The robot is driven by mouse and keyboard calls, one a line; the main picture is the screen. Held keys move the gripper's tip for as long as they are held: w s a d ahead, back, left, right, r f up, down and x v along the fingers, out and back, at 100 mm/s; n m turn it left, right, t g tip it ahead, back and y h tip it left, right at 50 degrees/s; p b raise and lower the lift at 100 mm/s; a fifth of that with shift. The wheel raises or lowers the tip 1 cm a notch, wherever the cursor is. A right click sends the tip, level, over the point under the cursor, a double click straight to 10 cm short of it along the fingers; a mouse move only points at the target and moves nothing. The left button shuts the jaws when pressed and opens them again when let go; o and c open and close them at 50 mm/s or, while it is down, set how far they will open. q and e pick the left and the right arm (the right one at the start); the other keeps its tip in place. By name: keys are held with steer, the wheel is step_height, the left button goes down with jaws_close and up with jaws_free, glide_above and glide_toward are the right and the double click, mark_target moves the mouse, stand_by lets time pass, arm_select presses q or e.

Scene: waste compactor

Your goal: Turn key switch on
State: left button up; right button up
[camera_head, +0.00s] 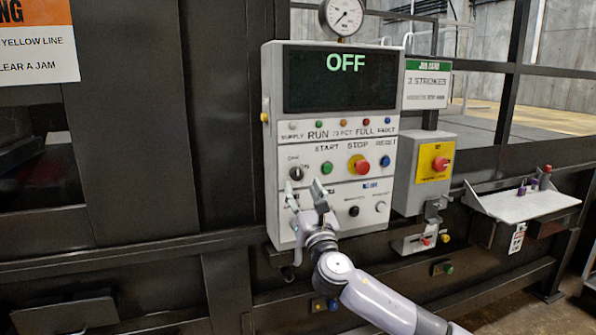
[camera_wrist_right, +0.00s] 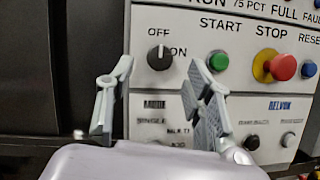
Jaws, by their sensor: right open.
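The key switch (camera_head: 296,173) is a dark round knob at the left of the grey control panel (camera_head: 278,215), with OFF printed above it and ON to its right. In the right wrist view the key switch (camera_wrist_right: 160,57) shows a light mark near its top, toward OFF. My right gripper (camera_head: 305,189) is just below the switch in the head view, open and empty. In the right wrist view its fingers (camera_wrist_right: 161,68) stand to either side of the switch, apparently nearer the camera and not touching it. The display (camera_head: 340,78) reads OFF. My left gripper is not in view.
A green START button (camera_head: 327,168) and a red STOP button (camera_head: 362,166) on a yellow base sit right of the switch. More knobs lie below. A box with a red button (camera_head: 440,164) is to the right, then a small shelf (camera_head: 525,205).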

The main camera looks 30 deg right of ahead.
mark_target(298, 176)
steer(key=p+x, duration=0.1)
steer(key=x, duration=0.4)
jaws_close()
stand_by(0.6)
